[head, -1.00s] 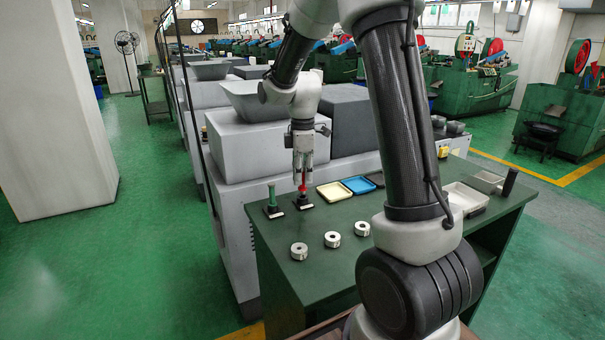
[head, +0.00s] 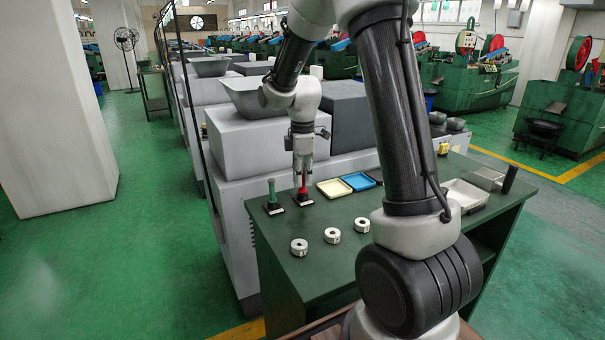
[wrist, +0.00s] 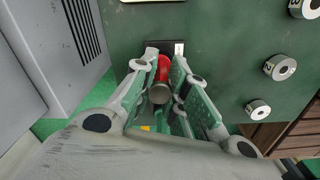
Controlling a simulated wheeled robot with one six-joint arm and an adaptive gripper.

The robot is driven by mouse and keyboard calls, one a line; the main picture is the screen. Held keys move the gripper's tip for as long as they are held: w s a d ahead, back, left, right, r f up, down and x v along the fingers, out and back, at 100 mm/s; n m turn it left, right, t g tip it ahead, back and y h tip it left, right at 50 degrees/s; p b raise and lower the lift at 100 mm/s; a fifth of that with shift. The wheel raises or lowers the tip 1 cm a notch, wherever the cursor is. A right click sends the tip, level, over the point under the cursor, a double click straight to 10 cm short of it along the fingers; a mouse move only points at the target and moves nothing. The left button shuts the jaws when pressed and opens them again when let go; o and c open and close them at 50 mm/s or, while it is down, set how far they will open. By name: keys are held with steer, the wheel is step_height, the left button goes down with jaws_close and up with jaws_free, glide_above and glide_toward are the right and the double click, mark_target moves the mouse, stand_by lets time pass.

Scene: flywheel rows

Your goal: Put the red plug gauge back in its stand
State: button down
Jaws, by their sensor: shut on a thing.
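The red plug gauge (head: 303,191) is upright between the fingers of my gripper (head: 303,178), which is shut on it. Its lower end meets the small black stand (head: 304,201) on the green bench; I cannot tell how deep it sits. In the wrist view the red gauge (wrist: 164,69) shows with its grey end towards the camera, between the two fingers (wrist: 163,82).
Three metal rings (head: 332,236) lie on the bench (head: 310,275) in front. A grey machine (head: 250,165) stands close behind the bench. My arm hides part of the bench.

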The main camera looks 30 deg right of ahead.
steer(key=shift+f, duration=0.25)
steer(key=c, duration=1.3)
jaws_free()
steer(key=shift+c, duration=0.2)
step_height(320, 180, up, 12)
